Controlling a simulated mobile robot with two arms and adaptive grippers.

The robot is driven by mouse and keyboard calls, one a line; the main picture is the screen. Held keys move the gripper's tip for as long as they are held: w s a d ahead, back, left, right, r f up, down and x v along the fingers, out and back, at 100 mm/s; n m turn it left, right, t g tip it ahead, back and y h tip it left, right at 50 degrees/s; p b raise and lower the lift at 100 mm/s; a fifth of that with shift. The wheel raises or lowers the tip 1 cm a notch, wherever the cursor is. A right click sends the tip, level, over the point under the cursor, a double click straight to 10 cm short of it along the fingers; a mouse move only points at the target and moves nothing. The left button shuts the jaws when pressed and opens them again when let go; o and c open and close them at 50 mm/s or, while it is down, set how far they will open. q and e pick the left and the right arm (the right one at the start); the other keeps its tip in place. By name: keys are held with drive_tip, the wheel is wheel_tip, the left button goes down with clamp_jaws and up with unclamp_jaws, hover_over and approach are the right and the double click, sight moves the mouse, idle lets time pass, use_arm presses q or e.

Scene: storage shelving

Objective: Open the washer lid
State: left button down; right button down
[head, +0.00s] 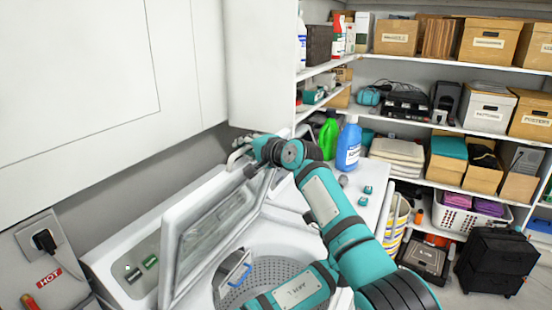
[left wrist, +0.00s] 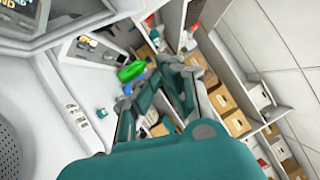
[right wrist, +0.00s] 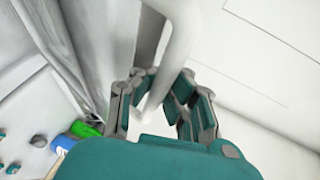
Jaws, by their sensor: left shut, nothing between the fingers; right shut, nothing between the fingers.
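The washer (head: 120,262) is a white top-loader in the head view. Its lid (head: 178,262), white-framed with a clear pane, stands raised and tilted, and the perforated drum (head: 262,272) shows below it. My right arm reaches across from the lower right, and its shut, empty right gripper (head: 243,153) is by the lid's far upper corner. In the right wrist view, the right gripper (right wrist: 160,85) is beside a white curved tube-like part (right wrist: 178,50). My left gripper (left wrist: 160,80) is shut and empty in the left wrist view, over the washer's side; I cannot make it out in the head view.
A green bottle (head: 328,138) and a blue bottle (head: 348,146) stand at the washer's far right. Shelves with boxes (head: 488,42) line the right wall. A white cabinet (head: 80,80) hangs above the washer. A black case (head: 492,262) stands on the floor.

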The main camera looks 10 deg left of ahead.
use_arm(q)
drive_tip(key=a+n+g+y, duration=0.1)
drive_tip(key=a+n+y, duration=0.35)
drive_tip(key=a, duration=0.25)
use_arm(e)
drive_tip(key=shift+w+r, duration=0.1)
drive_tip(key=shift+r, duration=0.3)
drive_tip(key=shift+d, duration=0.1)
use_arm(q)
drive_tip(key=w+a+r, duration=0.4)
drive_tip(key=w+a, duration=0.4)
drive_tip(key=w, duration=0.1)
drive_tip(key=shift+w+m+y, duration=0.3)
drive_tip(key=shift+m+y, duration=0.05)
drive_tip(key=shift+m, duration=0.1)
drive_tip(key=shift+d, duration=0.1)
drive_tip(key=shift+r, duration=0.1)
